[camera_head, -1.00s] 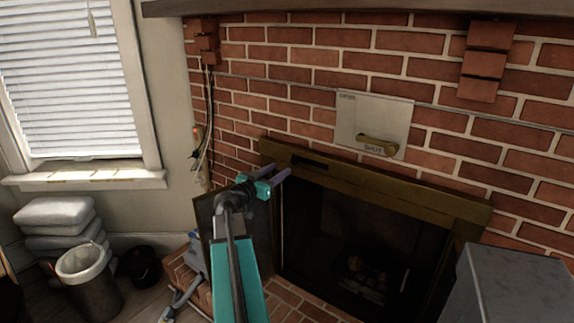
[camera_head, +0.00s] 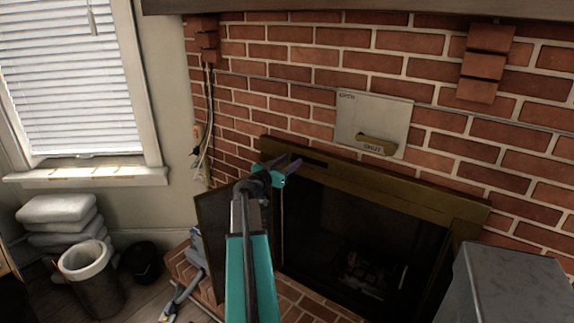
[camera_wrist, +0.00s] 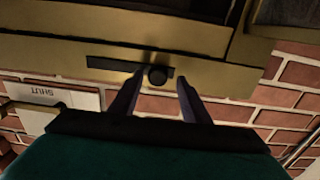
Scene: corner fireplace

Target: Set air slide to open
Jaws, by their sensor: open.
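The air slide appears to be a dark slot (camera_wrist: 110,63) with a round black knob (camera_wrist: 158,75) in the brass top bar of the fireplace frame. The slot also shows in the head view (camera_head: 311,162). In the wrist view, which looks upside down, the knob lies between my two fingertips, near the slot's right end. My gripper (camera_head: 282,161) is open, in front of the bar's left part. I cannot tell whether the fingers reach around the knob or stop short of it. No marking beside the slot can be read.
A white plate (camera_head: 355,108) on the bricks, marked OPEN and SHUT, carries a brass handle (camera_head: 377,145) at its SHUT end. A grey box (camera_head: 513,285) stands at the lower right. A bin (camera_head: 90,278) and stacked cushions (camera_head: 57,210) are at the left.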

